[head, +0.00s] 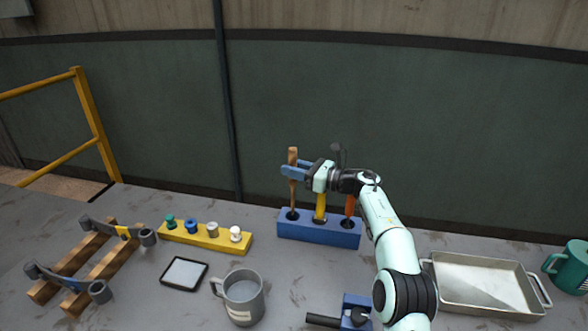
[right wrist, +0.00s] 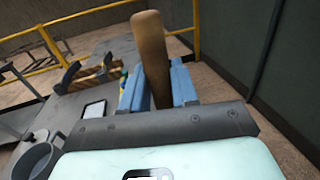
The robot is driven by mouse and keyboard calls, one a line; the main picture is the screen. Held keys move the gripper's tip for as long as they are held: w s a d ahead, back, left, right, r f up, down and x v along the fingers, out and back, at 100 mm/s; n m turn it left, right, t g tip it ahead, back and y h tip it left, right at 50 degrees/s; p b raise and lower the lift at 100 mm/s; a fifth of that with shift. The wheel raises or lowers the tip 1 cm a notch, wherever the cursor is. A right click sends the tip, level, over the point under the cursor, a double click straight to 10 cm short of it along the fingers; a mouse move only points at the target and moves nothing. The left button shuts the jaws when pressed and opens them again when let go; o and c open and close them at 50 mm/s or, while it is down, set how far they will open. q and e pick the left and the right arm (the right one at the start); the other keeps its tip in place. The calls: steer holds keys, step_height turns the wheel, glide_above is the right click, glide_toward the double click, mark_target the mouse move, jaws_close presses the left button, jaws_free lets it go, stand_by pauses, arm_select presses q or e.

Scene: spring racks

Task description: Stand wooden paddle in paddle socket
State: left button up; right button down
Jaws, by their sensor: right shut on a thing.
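The wooden paddle (head: 293,157) stands roughly upright at the left end of the blue socket block (head: 318,233). My right gripper (head: 291,172) is shut on its handle, above the block. In the right wrist view the brown paddle handle (right wrist: 152,58) rises between the blue fingers. The paddle's lower end meets the left dark socket of the block; how deep it sits is hidden. A yellow-handled tool (head: 320,207) and an orange-handled tool (head: 350,205) stand in the other sockets. My left gripper is not in view.
A yellow peg rack (head: 207,239) with several pegs is left of the block. A wooden rack with hammers (head: 75,268), a tablet (head: 184,273), a grey mug (head: 243,300), a metal tray (head: 482,284) and a green mug (head: 568,268) are around the table.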

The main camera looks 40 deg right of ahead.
mark_target(294, 148)
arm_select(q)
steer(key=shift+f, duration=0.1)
arm_select(e)
steer(key=shift+f, duration=0.15)
steer(key=shift+f, duration=0.1)
steer(key=shift+r+p, duration=3.15)
steer(key=shift+r, duration=1)
arm_select(q)
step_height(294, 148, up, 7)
steer(key=p, duration=0.1)
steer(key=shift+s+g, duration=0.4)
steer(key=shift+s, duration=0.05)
arm_select(e)
steer(key=shift+r, duration=1)
